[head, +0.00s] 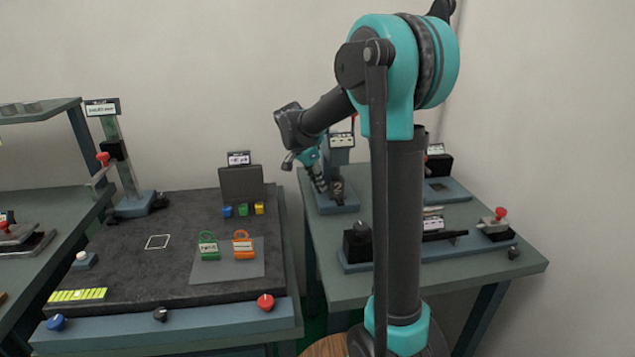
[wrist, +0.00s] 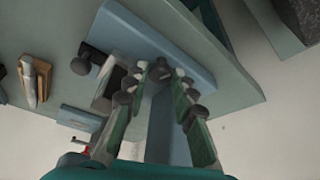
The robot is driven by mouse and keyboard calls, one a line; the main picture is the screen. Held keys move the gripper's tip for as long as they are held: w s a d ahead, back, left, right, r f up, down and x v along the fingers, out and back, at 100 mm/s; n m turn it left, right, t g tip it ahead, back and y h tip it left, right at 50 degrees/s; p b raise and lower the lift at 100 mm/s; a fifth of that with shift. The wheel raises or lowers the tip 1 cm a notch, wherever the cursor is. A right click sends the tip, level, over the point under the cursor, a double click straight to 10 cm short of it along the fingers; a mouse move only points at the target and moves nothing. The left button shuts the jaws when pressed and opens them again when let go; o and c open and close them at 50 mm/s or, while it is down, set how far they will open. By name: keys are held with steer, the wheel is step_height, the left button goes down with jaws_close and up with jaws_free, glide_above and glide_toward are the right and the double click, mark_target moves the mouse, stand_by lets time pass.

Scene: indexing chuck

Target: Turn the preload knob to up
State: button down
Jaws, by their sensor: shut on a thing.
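My gripper (head: 328,187) reaches down to a fixture at the back left of the right-hand table. In the wrist view my gripper (wrist: 160,80) has its two fingers closed on a dark round knob (wrist: 160,72) on a blue-grey base. Much of the knob is hidden between the fingertips, and its pointer direction cannot be told. No label reading "preload" is legible. In the head view the fixture's blue base (head: 345,209) shows, but the knob is hidden by my gripper.
A second dark knob (wrist: 82,62) stands left of my fingers in the wrist view. On the right table, a fixture with a red knob (head: 501,213) lies at the right. The left table holds green (head: 207,246) and orange (head: 243,246) padlock-shaped pieces.

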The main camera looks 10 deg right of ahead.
steer(key=n+t+y, duration=0.1)
steer(key=n, duration=0.3)
steer(key=shift+s+d, duration=0.1)
steer(key=shift+s, duration=0.05)
steer(key=c, duration=1.3)
jaws_free()
steer(key=shift+o, duration=0.2)
steer(key=shift+r, duration=0.1)
steer(key=v, duration=0.7)
steer(key=shift+s+r, duration=0.25)
steer(key=shift+r, duration=0.1)
